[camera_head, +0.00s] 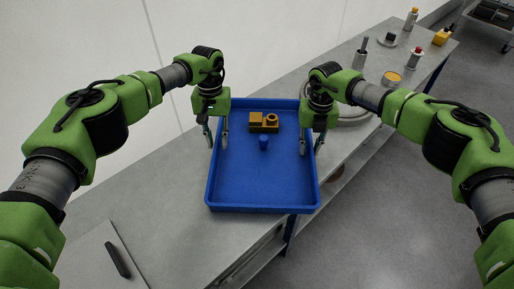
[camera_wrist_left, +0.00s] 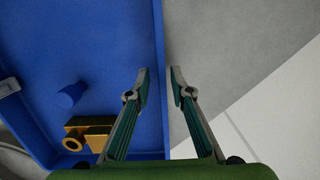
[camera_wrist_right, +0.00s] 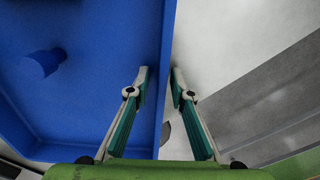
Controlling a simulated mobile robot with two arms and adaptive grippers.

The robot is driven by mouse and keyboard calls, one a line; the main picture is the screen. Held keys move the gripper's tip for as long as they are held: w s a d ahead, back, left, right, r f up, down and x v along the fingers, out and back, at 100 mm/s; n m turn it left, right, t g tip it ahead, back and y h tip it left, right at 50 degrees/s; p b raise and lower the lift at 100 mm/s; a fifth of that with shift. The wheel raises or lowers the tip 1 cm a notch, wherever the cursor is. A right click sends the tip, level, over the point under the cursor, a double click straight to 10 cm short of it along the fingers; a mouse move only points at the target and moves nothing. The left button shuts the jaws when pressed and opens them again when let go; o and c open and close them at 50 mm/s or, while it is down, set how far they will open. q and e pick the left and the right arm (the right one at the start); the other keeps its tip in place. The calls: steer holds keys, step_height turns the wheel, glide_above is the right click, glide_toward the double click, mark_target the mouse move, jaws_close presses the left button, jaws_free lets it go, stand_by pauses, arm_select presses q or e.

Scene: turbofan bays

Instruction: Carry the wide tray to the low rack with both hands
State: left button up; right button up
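The wide blue tray (camera_head: 235,190) lies on the grey workbench, its near right corner out past the bench edge. In it are a yellow block with a round opening (camera_head: 264,121) and a small blue cylinder (camera_head: 264,142). My left gripper (camera_head: 217,140) straddles the tray's left wall. In the left wrist view its fingertips (camera_wrist_left: 160,75) sit on either side of the rim, with small gaps. My right gripper (camera_head: 310,148) straddles the right wall the same way; in the right wrist view its fingertips (camera_wrist_right: 159,75) look apart from the rim.
A round grey ring (camera_head: 352,116) lies right behind the tray. Further along the bench stand a grey post (camera_head: 361,55), a red-topped can (camera_head: 415,58) and a yellow-topped disc (camera_head: 391,77). A dark tool (camera_head: 118,260) lies at the near left. Open floor (camera_head: 400,210) is at right.

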steer(key=shift+r, duration=0.1)
arm_select(q)
step_height(320, 180, up, 11)
steer(key=w, duration=0.1)
steer(key=shift+w, duration=0.2)
arm_select(e)
step_height(320, 180, up, 12)
arm_select(q)
steer(key=shift+f, duration=0.15)
stand_by(0.4)
